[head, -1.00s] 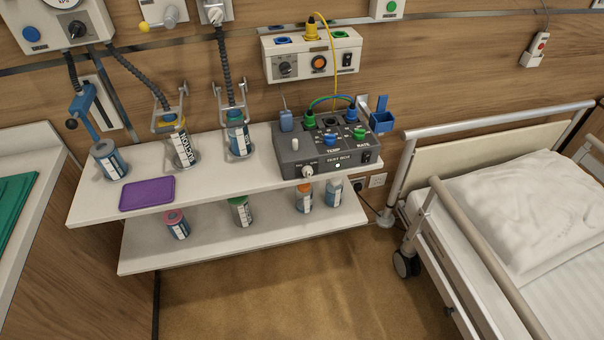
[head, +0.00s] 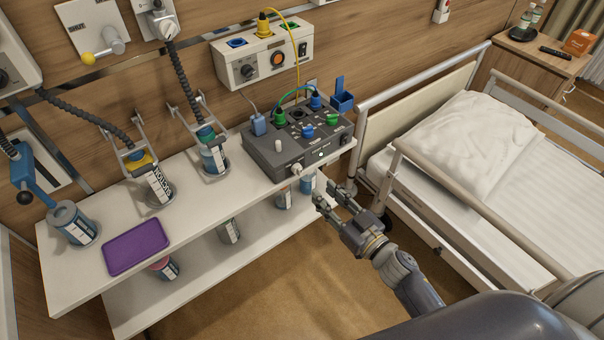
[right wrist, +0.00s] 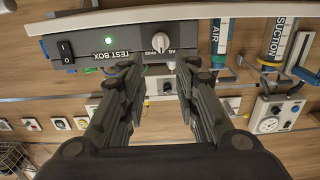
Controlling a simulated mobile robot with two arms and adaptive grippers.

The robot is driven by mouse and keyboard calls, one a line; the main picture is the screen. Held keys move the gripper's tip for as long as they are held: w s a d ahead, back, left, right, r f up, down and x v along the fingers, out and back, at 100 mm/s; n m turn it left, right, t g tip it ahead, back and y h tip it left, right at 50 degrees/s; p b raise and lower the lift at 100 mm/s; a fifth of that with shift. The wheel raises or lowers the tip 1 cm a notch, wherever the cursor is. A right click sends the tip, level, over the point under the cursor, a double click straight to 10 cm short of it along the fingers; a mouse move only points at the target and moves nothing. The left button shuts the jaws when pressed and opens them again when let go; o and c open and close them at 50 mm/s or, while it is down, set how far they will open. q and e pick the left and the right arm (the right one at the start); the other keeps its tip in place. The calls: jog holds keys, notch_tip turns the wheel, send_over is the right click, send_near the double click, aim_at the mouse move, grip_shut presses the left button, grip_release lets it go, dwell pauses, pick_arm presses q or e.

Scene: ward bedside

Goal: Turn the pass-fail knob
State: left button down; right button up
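The grey test box (head: 262,155) stands at the right end of the upper white shelf. The pass-fail knob is a small white knob (head: 296,168) on its front face, beside a lit green lamp. In the right wrist view, which is upside down, the knob (right wrist: 160,42) shows between the fingertips and beyond them, with its pointer toward the bottom of the picture. My right gripper (head: 334,199) is open and empty, in front of the box and to the right of the knob, apart from it. My left gripper is not in view.
A purple tray (head: 136,246) and several labelled canisters stand on the upper shelf (head: 225,203), with more canisters on the lower shelf. A bed with a rail (head: 470,194) is close to the right of my right arm. A wall panel (head: 262,56) hangs above the box.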

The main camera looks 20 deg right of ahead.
aim_at(301, 171)
jog(key=x, duration=0.7)
jog(key=shift+w+a+p, duration=0.2)
jog(key=shift+p, duration=0.2)
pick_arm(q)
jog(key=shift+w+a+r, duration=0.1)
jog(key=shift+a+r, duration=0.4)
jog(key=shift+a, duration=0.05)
pick_arm(e)
jog(key=shift+w+a, duration=0.2)
jog(key=shift+w, duration=0.4)
jog(key=c, duration=0.7)
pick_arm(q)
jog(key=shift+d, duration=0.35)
